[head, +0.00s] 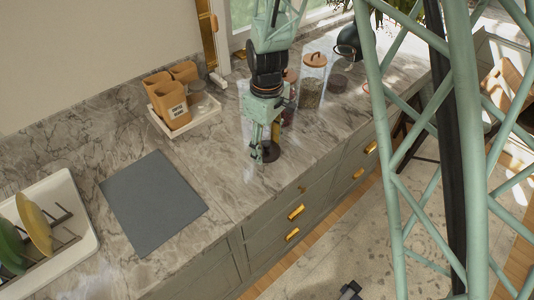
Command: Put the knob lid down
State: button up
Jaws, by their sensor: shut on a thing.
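My gripper (260,154) points down over the grey marble counter, near its front edge. It is shut on what looks like the knob lid (271,153), a small dark round piece at the fingertips. The fingers hide part of it. I cannot tell whether the lid touches the counter or is just above it.
A glass jar with a wooden lid (312,80) stands behind my gripper to the right, with other jars partly hidden by my arm. A white tray with brown canisters (168,108) is at the back left. A grey mat (152,203) and a dish rack (62,192) are left. Marble between mat and gripper is clear.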

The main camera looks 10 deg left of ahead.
aim_at(267, 151)
jog(key=shift+f, duration=1.8)
jog(key=shift+f, duration=0.15)
jog(key=o, duration=0.8)
jog(key=shift+o, duration=0.4)
jog(key=shift+r, duration=6.15)
